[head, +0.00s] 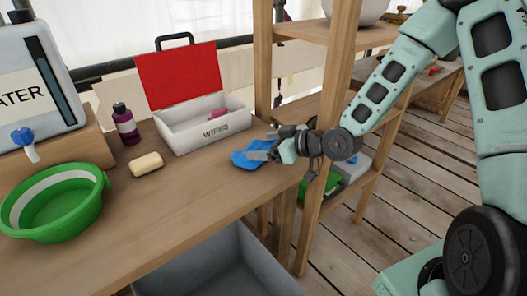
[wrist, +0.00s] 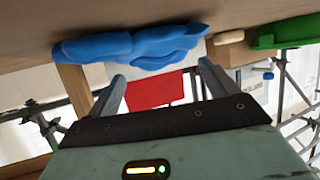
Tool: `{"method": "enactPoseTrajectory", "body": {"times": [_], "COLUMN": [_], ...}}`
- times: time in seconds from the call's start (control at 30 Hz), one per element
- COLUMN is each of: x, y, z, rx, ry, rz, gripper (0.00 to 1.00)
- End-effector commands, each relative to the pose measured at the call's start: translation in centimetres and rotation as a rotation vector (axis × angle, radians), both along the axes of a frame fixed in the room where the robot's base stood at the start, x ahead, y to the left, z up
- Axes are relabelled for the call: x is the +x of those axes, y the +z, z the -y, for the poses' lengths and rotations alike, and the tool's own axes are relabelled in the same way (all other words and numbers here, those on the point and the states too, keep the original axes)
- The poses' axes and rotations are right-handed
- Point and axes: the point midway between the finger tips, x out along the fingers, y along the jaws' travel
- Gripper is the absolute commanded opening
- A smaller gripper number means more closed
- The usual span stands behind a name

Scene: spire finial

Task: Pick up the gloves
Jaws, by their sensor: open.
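In the wrist view the gloves (wrist: 140,46) show just ahead of my fingers, on the bench surface, which looks upside down there. My gripper (head: 268,148) comes in from the right and hides part of the gloves in the head view. In the wrist view my gripper (wrist: 160,78) has its two fingers apart with nothing held between them. I cannot tell whether the fingertips touch the gloves.
A soap bar (head: 146,165), a purple bottle (head: 126,124), a green basin (head: 53,203) and a water container (head: 38,80) are leftward. A wooden shelf post (head: 330,125) stands close to my arm.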

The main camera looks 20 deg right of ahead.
Motion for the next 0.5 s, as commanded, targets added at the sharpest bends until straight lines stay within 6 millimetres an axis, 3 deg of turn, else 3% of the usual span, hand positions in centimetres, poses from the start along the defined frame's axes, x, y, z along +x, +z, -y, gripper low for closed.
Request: {"method": "enactPoseTrajectory", "body": {"times": [0.2, 0.43, 0.47, 0.5], "x": [1.7, 1.8, 1.8, 1.8], "y": [-1.0, -1.1, -1.1, -1.1], "z": [-1.4, -1.5, -1.5, -1.5], "rx": [-0.001, -0.002, -0.001, -0.002], "ry": [0.000, -0.001, -0.001, -0.001], "rz": [0.001, 0.000, 0.001, 0.000], "gripper": [0.85, 0.85, 0.83, 0.72]}}
